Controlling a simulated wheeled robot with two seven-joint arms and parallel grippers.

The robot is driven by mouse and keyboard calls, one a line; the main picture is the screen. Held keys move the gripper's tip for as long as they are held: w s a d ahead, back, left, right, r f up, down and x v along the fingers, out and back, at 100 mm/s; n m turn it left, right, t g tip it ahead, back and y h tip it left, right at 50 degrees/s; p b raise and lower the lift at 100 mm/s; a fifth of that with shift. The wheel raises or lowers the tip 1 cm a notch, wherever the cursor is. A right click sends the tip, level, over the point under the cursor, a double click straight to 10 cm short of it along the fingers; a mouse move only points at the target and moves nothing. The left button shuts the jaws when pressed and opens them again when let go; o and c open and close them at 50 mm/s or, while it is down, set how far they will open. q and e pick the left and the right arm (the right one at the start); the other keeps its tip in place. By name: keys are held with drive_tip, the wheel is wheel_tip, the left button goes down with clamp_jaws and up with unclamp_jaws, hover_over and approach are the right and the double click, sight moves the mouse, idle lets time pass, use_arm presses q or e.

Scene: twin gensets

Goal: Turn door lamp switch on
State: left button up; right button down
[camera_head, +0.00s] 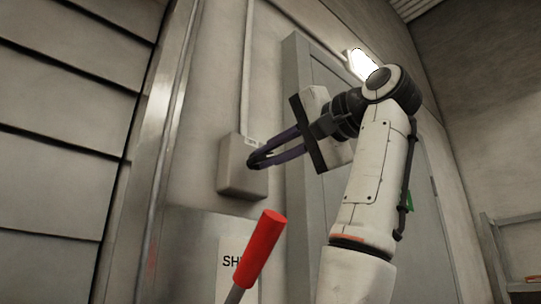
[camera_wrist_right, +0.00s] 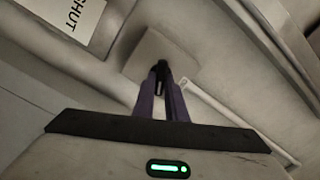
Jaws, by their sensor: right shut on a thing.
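The door lamp switch is a small grey box (camera_head: 236,178) on the wall left of the door, with a conduit rising from it. It also shows in the right wrist view (camera_wrist_right: 150,47). My right gripper (camera_head: 254,160) reaches to the front of this box. In the right wrist view its dark fingertips (camera_wrist_right: 160,72) are close together at the box's face, shut on the switch's small lever, which the fingers mostly hide. The door lamp (camera_head: 362,65) above the grey door (camera_head: 300,130) looks bright. My left gripper is not in view.
A red-handled lever (camera_head: 262,245) rises in front of the wall below the box. A sign (camera_wrist_right: 75,22) reading SHUT is beside it. A metal rail (camera_head: 515,220) stands at the right. A vertical metal post (camera_head: 160,130) and slatted panels are at the left.

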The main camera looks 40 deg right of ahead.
drive_tip(key=m, duration=0.5)
drive_tip(key=shift+d, duration=0.1)
drive_tip(key=shift+m, duration=0.3)
idle(0.4)
drive_tip(key=c, duration=1.8)
unclamp_jaws()
drive_tip(key=shift+f, duration=0.1)
drive_tip(key=s+b, duration=0.3)
drive_tip(key=s, duration=0.7)
drive_tip(key=shift+s+d+b, duration=0.15)
drive_tip(key=shift+d+b, duration=0.25)
